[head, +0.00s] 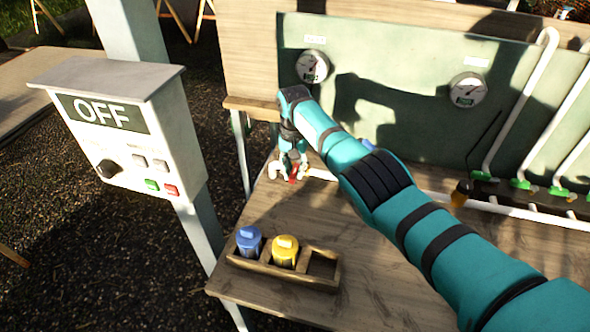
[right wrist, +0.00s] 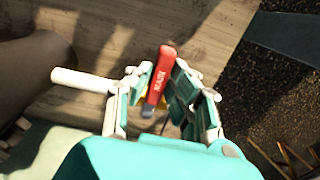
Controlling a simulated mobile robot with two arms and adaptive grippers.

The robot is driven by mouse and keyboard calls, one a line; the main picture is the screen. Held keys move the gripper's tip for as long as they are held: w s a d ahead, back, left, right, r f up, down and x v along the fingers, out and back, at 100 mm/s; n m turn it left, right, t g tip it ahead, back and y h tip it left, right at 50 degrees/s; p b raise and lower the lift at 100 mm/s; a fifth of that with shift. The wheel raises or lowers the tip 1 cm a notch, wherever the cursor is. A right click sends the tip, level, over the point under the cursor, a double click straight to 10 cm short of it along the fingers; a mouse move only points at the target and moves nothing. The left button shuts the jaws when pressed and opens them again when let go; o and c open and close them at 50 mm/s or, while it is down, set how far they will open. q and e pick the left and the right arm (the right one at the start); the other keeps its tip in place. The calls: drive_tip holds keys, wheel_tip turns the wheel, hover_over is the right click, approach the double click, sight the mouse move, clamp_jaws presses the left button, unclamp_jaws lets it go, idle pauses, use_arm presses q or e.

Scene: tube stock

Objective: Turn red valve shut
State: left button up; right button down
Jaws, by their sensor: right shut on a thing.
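The red valve handle (right wrist: 161,80), lettered "MAIN", shows in the right wrist view between the fingers of my right gripper (right wrist: 160,92). The fingers are shut on it from both sides. A white pipe (right wrist: 82,80) runs to the left from the valve. In the head view my right gripper (head: 290,168) is at the far left end of the wooden table (head: 370,285), with a bit of the red handle (head: 293,179) showing under it. The gripper and arm hide most of the valve there. My left gripper is not in view.
A wooden rack (head: 250,264) holds a blue canister (head: 249,241) and a yellow canister (head: 285,250); its right slot is empty. A control box (head: 120,135) reading "OFF" stands left. Gauges (head: 312,66) sit on the green back panel (head: 410,40).

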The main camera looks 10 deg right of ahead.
sight(294, 171)
drive_tip(key=shift+w+r, duration=0.1)
drive_tip(key=shift+r, duration=0.05)
drive_tip(key=c, duration=1.2)
unclamp_jaws()
drive_tip(key=shift+c, duration=0.2)
wheel_tip(294, 171, up, 12)
